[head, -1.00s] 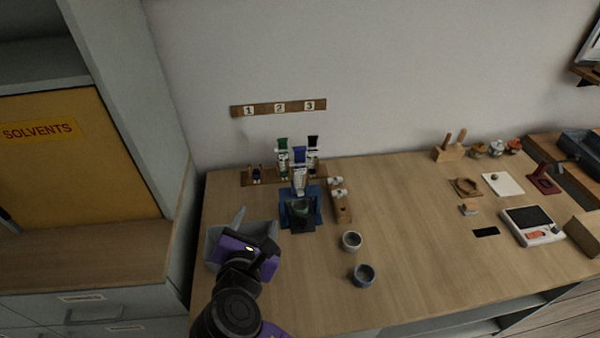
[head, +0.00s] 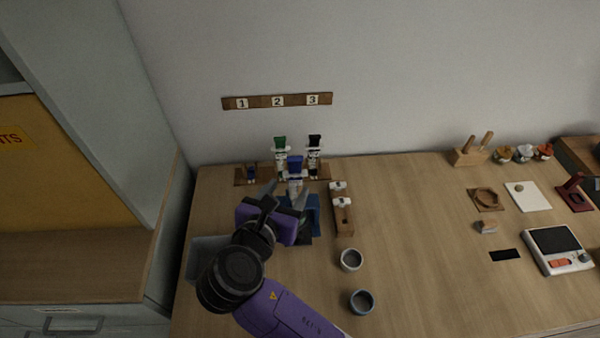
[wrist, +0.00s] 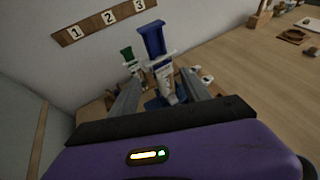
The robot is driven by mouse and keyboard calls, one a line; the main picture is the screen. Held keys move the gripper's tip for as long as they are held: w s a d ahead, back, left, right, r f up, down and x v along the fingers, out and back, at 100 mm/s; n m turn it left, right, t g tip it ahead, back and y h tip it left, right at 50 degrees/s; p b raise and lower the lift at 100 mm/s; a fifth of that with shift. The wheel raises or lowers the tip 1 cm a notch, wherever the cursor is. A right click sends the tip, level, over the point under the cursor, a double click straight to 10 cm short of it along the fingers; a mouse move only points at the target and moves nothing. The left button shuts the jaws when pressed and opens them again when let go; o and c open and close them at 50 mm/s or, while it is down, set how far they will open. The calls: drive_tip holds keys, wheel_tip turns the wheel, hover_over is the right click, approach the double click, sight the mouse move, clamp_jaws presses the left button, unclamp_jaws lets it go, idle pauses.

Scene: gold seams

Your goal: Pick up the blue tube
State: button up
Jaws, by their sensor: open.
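The blue tube (head: 295,170) stands upright, blue end up with a white label, at the blue holder (head: 313,208) near the back left of the bench. It also shows in the wrist view (wrist: 155,50), rising between and beyond my gripper's fingers. My gripper (head: 286,197) is open, its two fingers spread on the near side of the tube. The wrist view shows the fingers (wrist: 160,92) on either side of the tube's lower part. I cannot tell whether they touch it. The tube's lower end is partly hidden by my gripper.
A green-topped tube (head: 281,155) and a black-topped tube (head: 314,155) stand close behind in a wooden rack (head: 241,177). A wooden block with white-topped items (head: 343,222) is at right. Two small cups (head: 350,260) (head: 361,301) stand nearer. A grey bin (head: 205,262) is at left.

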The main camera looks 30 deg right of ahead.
sight(295, 183)
drive_tip(key=x, duration=0.2)
drive_tip(key=shift+w+d, duration=0.2)
drive_tip(key=shift+d, duration=0.05)
drive_tip(key=shift+s+p+x, duration=0.2)
drive_tip(key=shift+p+x, duration=0.15)
drive_tip(key=shift+x, duration=2.4)
drive_tip(key=shift+f, duration=0.1)
clamp_jaws()
